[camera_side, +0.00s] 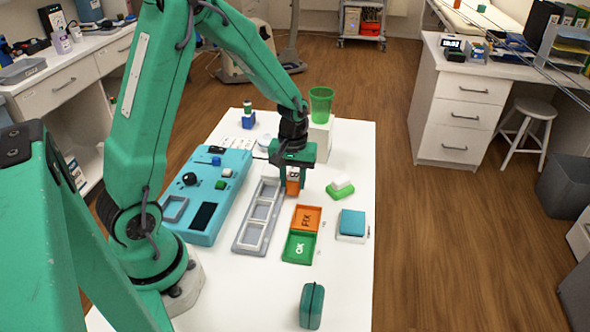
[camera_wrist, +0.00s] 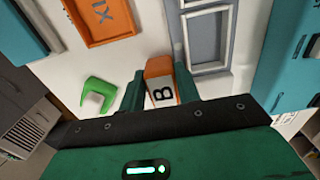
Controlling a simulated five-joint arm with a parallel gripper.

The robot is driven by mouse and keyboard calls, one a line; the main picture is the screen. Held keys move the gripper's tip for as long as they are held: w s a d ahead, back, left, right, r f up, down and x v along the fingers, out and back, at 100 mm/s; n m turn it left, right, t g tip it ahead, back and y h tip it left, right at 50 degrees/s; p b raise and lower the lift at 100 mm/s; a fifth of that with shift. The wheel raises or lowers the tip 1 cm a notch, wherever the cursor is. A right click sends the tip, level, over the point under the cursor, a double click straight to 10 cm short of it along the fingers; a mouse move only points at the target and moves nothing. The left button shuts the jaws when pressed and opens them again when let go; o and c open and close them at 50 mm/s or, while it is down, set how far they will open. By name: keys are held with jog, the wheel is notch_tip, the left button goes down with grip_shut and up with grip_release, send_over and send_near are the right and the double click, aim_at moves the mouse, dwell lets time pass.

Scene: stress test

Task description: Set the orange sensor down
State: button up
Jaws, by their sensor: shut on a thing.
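The orange sensor (camera_side: 293,181), a small block with a white face marked B, is between the fingers of my gripper (camera_side: 293,178). My gripper is shut on it and points down. The sensor also shows in the wrist view (camera_wrist: 161,82), between the green fingers of my gripper (camera_wrist: 161,90). In the side view it is just above or at the table, behind the orange tray marked FIX (camera_side: 307,218) and beside the grey frame with several slots. I cannot tell whether its bottom touches the table. A green tray marked OK (camera_side: 299,248) adjoins the FIX tray.
The grey slotted frame (camera_side: 237,245) and a teal control panel (camera_side: 205,236) lie left of the trays. A green block with a white top (camera_side: 341,185), a blue-topped block (camera_side: 352,223) and a teal case (camera_side: 312,306) lie right and in front. A green cup (camera_side: 321,103) stands behind.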

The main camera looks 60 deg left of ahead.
jog(key=shift+r, duration=0.45)
jog(key=r, duration=0.1)
jog(key=d+r, duration=0.1)
jog(key=r, duration=0.1)
jog(key=shift+s, duration=0.15)
jog(key=s+d+r, duration=0.3)
jog(key=d+r, duration=0.3)
jog(key=d, duration=0.4)
jog(key=shift+s+r, duration=0.2)
jog(key=shift+s, duration=0.1)
jog(key=n, duration=0.8)
send_near(294, 181)
jog(key=w+r, duration=0.1)
jog(key=w, duration=0.2)
jog(key=w+a+m, duration=0.4)
jog(key=w+a, duration=0.3)
jog(key=a, duration=0.9)
jog(key=w+a+f+m, duration=0.1)
jog(key=w+a+m, duration=0.2)
jog(key=w+a, duration=0.4)
jog(key=shift+a+f+m, duration=0.15)
jog(key=shift+a+m, duration=0.25)
jog(key=shift+a, duration=4.05)
